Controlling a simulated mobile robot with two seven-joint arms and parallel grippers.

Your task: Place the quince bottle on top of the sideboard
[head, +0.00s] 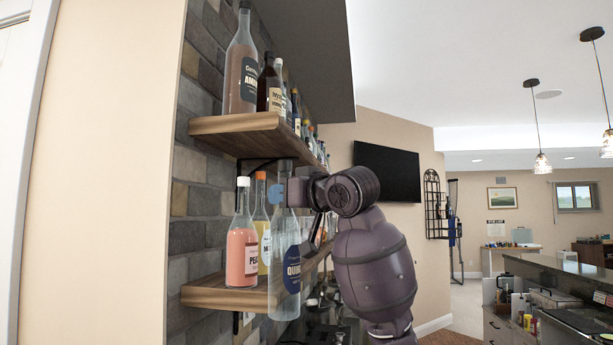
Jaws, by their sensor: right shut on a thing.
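The quince bottle (284,255) is tall and clear, with a dark blue oval label starting "QUIN". It is upright, in front of the lower wooden shelf's right part. My right gripper (279,193) comes in from the right and is shut on its neck. Whether the bottle's base touches anything is hard to tell. My left gripper is out of view. I cannot pick out the sideboard for certain.
A pink bottle (242,240) and a yellow bottle (261,225) stand on the lower shelf (222,294). Several bottles stand on the upper shelf (230,124). A counter (565,267) with items is at the right. Open floor shows between.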

